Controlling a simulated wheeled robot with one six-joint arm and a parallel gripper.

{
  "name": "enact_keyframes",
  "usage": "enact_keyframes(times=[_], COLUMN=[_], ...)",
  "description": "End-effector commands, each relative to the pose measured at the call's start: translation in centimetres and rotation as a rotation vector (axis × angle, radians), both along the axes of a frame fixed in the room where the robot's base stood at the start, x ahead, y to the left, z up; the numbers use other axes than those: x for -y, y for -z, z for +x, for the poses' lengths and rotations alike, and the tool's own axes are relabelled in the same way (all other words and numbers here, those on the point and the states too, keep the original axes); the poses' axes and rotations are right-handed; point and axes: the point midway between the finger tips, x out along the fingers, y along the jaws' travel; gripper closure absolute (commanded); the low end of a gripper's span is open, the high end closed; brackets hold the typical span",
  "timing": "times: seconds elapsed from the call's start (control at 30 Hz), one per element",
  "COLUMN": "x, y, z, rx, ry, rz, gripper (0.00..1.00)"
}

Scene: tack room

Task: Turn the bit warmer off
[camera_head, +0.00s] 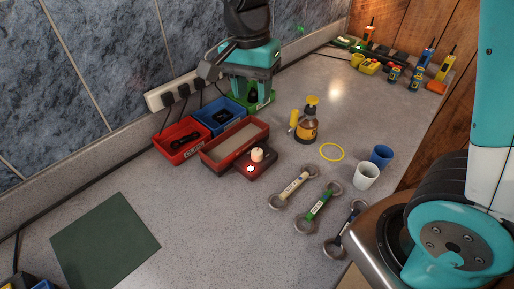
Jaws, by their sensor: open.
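The bit warmer (224,157) is a long dark red box with a grey bed, on the speckled counter in the middle of the view. Its control block at the near right end carries a pale cream knob (257,154) and a small glowing red light (250,169). My gripper (248,86) is teal and black and points down near the wall, behind and above the warmer, over the blue and green bins. It is open and apart from the knob. Its fingertips are hard to make out against the bins.
A red bin (183,141), blue bin (219,116) and green bin (262,101) line the wall by a socket strip (172,93). A green mat (105,243) lies front left.

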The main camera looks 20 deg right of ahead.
Motion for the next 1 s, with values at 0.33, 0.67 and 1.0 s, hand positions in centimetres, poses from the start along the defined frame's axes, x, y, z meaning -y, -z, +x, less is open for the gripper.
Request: enact_keyframes(times=[0.33, 0.67, 1.0], x=[0.5, 0.7, 0.7], y=[7.2, 14.0, 16.4], z=[-0.4, -0.7, -0.7], rx=[-0.007, -0.006, 0.001], ry=[0.001, 0.0, -0.001], rz=[-0.001, 0.0, 0.002], gripper=[0.59, 0.59, 0.59])
